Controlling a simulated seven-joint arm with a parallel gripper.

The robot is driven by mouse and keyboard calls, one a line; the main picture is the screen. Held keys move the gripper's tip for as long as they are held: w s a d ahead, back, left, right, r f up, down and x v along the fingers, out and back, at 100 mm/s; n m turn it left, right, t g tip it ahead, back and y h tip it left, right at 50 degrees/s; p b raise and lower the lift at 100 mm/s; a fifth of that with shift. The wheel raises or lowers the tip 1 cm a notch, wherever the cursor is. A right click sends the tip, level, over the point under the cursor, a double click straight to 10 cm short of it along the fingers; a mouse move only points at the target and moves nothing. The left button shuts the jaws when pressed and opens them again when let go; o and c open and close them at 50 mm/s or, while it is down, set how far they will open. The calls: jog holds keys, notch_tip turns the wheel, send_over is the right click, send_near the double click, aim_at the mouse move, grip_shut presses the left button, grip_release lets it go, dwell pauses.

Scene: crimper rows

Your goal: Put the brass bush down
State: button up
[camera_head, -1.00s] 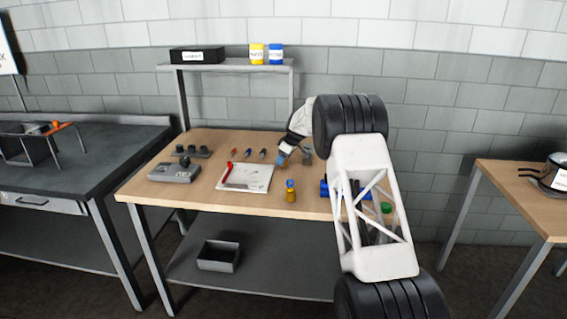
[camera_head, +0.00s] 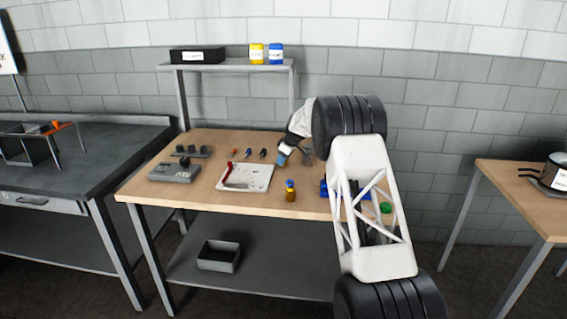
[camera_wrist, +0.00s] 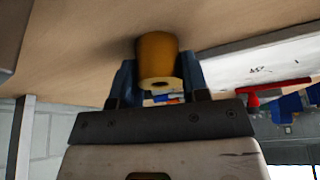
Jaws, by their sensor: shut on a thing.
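The brass bush (camera_wrist: 157,56) is a yellow-brown cylinder with a small hole in its pale end face. In the wrist view it sits between the two blue fingers of my gripper (camera_wrist: 158,78), which is shut on it. Its far end is at or close to the wooden tabletop (camera_wrist: 85,45); I cannot tell if they touch. In the head view my gripper (camera_head: 282,158) is low over the back right part of the workbench, behind the white board, and the bush cannot be made out clearly there.
A white board (camera_head: 258,182) with a red-handled tool lies left of my gripper. An amber bottle (camera_head: 290,192) with a blue cap stands nearer the front edge. Blue items (camera_head: 326,187) lie to the right, partly behind my arm. A grey block (camera_head: 174,172) stands at the left.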

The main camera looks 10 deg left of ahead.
jog(key=c, duration=0.3)
jog(key=shift+c, duration=0.2)
jog(key=shift+r, duration=0.2)
jog(key=shift+r, duration=1.7)
jog(key=shift+s+d+r, duration=0.2)
jog(key=shift+s+d, duration=0.55)
jog(key=shift+s, duration=1.8)
jog(key=shift+s+d+r, duration=0.25)
jog(key=shift+s+d, duration=0.45)
jog(key=shift+s, duration=1.85)
jog(key=shift+s+d+r, duration=0.2)
jog(key=shift+s+d, duration=0.55)
jog(key=shift+s, duration=1.8)
